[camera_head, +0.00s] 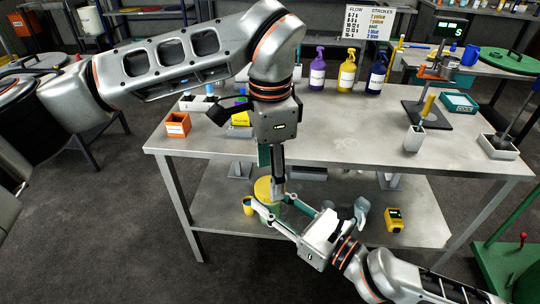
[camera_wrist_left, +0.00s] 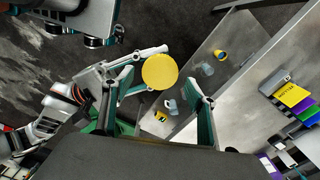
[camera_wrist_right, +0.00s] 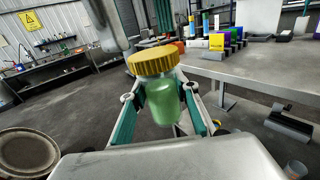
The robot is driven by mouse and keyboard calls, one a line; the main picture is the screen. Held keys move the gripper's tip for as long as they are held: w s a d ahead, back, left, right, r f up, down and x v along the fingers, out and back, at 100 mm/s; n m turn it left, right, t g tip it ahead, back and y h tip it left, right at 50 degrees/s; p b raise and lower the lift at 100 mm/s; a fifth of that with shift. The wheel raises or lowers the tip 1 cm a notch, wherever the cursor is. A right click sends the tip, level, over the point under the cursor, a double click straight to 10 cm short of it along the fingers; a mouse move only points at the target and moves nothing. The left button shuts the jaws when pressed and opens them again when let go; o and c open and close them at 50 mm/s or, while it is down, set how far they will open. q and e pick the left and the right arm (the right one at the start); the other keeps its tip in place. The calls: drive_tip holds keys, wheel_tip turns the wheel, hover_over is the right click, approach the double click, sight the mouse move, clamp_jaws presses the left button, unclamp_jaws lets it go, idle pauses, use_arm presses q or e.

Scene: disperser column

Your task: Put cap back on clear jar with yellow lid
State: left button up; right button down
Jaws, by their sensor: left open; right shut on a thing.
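The clear jar (camera_wrist_right: 163,101), greenish in the right wrist view, is upright between the fingers of my right gripper (camera_wrist_right: 162,112), which is shut on its body. The yellow lid (camera_wrist_right: 152,61) sits at the jar's mouth; I cannot tell if it is threaded on. From above, the lid is a full yellow disc in the left wrist view (camera_wrist_left: 160,71), hiding the jar. My left gripper (camera_wrist_left: 158,82) is open, pointing down, its fingers on either side of the lid in that view and apart from it. In the head view the left gripper (camera_head: 278,188) partly covers the lid (camera_head: 263,189).
The steel table (camera_head: 330,150) is just behind the grippers, its front edge close to my left gripper. Spray bottles (camera_head: 347,72), an orange bin (camera_head: 178,124) and a stand (camera_head: 428,110) are on it. The lower shelf holds a yellow device (camera_head: 394,219) and clear vessels.

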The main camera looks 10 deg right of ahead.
sight(270, 203)
use_arm(q)
drive_tip(key=shift+f, duration=1.45)
drive_tip(key=c, duration=1.2)
